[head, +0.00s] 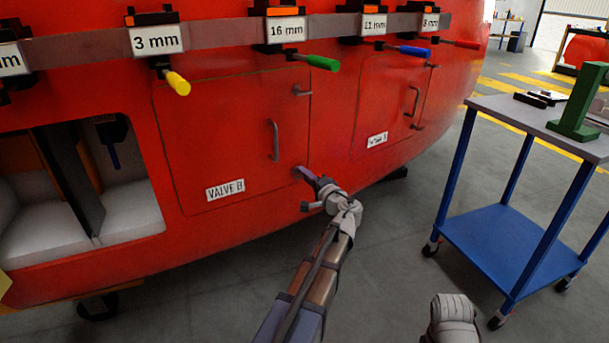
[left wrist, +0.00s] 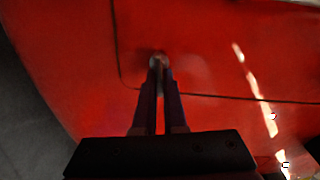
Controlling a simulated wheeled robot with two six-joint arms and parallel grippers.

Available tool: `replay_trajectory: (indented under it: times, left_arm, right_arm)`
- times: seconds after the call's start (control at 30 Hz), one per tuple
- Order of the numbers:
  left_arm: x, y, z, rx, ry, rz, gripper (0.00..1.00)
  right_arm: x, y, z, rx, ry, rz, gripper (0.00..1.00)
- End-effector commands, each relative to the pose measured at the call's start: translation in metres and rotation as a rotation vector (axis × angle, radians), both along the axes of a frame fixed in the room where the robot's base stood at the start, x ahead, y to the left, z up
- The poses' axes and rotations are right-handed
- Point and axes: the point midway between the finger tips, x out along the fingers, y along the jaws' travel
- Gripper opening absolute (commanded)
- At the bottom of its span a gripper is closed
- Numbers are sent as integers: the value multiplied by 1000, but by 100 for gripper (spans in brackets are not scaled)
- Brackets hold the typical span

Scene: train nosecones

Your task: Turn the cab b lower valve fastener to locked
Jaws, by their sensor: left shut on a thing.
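The cab b valve panel (head: 230,135) is a red door labelled VALVE B, with a grey handle (head: 274,140) on its right side. Its upper fastener (head: 302,91) sticks out at the top right corner. My left gripper (head: 301,172) is at the panel's lower right corner, shut on the lower valve fastener. In the left wrist view the two dark fingers close on the fastener's small grey end (left wrist: 158,61) beside the panel seam. The fingers hide most of the fastener, and I cannot tell its turn angle.
A rail above carries hex tools with yellow (head: 177,83), green (head: 322,63), blue (head: 415,51) and red (head: 459,43) handles. Another labelled panel (head: 390,110) is to the right. A blue trolley (head: 520,240) stands at the right. An open bay (head: 130,205) is at the left.

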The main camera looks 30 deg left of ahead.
Motion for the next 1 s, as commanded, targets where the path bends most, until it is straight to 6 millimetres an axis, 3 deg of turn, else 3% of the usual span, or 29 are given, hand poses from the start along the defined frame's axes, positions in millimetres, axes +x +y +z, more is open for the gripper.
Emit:
replay_trajectory:
  times: [0.4,0.93,0.97,1.0]
  left_arm:
    - [0,-1,-2,76,134,0,0]
    - [0,0,-2,86,151,-1,0]
    - [0,0,-2,86,151,-1,11]
    - [0,0,-2,85,150,-1,15]
  right_arm:
    - [0,0,-2,0,0,0,0]
    - [0,0,-2,0,0,0,0]
    - [0,0,-2,0,0,0,0]
    - [0,0,-2,0,0,0,0]
